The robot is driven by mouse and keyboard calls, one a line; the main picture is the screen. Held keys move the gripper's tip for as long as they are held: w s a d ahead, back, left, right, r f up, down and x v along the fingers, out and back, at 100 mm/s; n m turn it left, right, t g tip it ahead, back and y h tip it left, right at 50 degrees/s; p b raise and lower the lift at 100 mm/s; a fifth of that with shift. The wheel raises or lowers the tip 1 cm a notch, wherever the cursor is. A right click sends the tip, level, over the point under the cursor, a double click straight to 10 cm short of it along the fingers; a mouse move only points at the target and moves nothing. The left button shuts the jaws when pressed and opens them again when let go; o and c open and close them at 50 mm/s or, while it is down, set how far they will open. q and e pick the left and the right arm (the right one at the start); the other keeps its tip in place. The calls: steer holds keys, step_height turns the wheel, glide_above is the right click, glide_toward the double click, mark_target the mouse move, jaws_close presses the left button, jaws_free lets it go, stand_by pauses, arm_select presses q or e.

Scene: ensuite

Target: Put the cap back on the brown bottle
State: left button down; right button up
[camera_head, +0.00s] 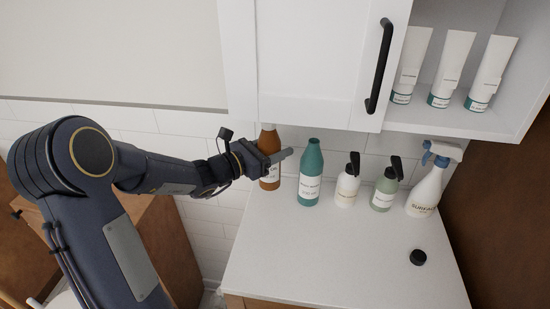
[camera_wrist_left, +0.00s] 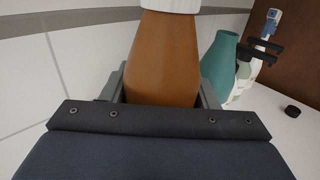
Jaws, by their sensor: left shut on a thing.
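The brown bottle (camera_head: 269,183) stands upright at the back left of the white counter, partly hidden by my gripper. My left gripper (camera_head: 277,158) is shut on it around its upper body. In the left wrist view the bottle (camera_wrist_left: 162,60) sits between the two fingers, with a white part at the top edge; I cannot tell what that part is. A round black cap (camera_head: 418,257) lies loose on the counter at the front right. The cap also shows in the left wrist view (camera_wrist_left: 292,110). My right gripper is not in view.
A teal bottle (camera_head: 310,175) with an open top stands just right of the brown bottle. A white pump bottle (camera_head: 347,187), a green pump bottle (camera_head: 384,192) and a spray bottle (camera_head: 427,190) follow. A cabinet (camera_head: 310,70) hangs above. The front counter (camera_head: 320,255) is mostly clear.

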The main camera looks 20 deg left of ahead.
arm_select(q)
step_height(320, 180, down, 3)
steer(key=shift+r, duration=0.15)
steer(key=shift+w+f+p, duration=0.25)
steer(key=shift+f+p, duration=0.05)
steer(key=shift+f, duration=0.2)
steer(key=shift+f+b, duration=0.3)
steer(key=shift+b, duration=0.05)
steer(key=c, duration=0.5)
jaws_free()
